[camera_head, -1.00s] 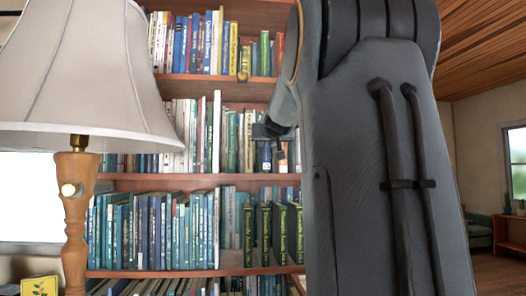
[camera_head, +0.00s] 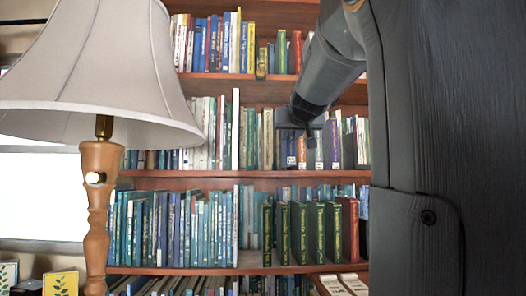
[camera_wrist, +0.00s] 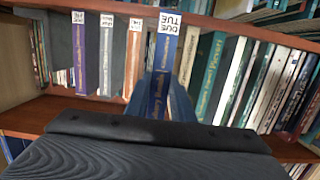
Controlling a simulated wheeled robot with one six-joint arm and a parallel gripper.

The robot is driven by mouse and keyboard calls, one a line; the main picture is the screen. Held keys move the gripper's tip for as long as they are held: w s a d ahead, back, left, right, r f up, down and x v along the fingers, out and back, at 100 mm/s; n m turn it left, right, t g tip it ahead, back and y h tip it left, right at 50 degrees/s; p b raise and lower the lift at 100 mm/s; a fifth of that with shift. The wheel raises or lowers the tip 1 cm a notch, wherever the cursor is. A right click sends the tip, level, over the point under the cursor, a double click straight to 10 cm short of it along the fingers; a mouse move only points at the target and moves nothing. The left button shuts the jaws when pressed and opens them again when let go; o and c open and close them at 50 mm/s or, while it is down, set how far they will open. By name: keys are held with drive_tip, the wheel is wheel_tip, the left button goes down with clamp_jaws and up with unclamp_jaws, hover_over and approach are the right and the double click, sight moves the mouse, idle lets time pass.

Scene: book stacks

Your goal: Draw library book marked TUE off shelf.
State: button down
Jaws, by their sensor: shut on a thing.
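The blue book marked DUE TUE (camera_wrist: 158,80) is in the middle of the wrist view, its white label (camera_wrist: 169,23) upside down at the top. In the head view its blue spine (camera_head: 291,148) shows below my gripper, in the middle shelf row. In the head view my gripper (camera_head: 308,132) is in front of the row. Labelled neighbours are an orange book (camera_wrist: 133,60), a grey one (camera_wrist: 106,60) and a purple one (camera_wrist: 79,55).
Closely packed books (camera_wrist: 245,75) stand on the other side of the blue book. The shelf board (camera_head: 215,174) runs under the row. Several green books (camera_head: 300,232) stand below. A lamp (camera_head: 100,70) is at left in the head view.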

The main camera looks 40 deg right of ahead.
drive_tip(key=shift+b+v, duration=0.35)
drive_tip(key=shift+v, duration=0.65)
drive_tip(key=shift+s+a+p, duration=0.2)
drive_tip(key=shift+s+p, duration=0.1)
drive_tip(key=shift+p, duration=0.1)
drive_tip(key=s+p, duration=0.1)
drive_tip(key=p, duration=0.1)
drive_tip(key=shift+a+r+p, duration=0.15)
drive_tip(key=shift+a+p, duration=0.25)
drive_tip(key=shift+s+a+p, duration=0.15)
drive_tip(key=shift+s+p, duration=0.2)
drive_tip(key=shift+p, duration=0.4)
drive_tip(key=shift+s+a+f+p, duration=0.1)
drive_tip(key=shift+s+f+p, duration=0.1)
drive_tip(key=shift+p, duration=0.15)
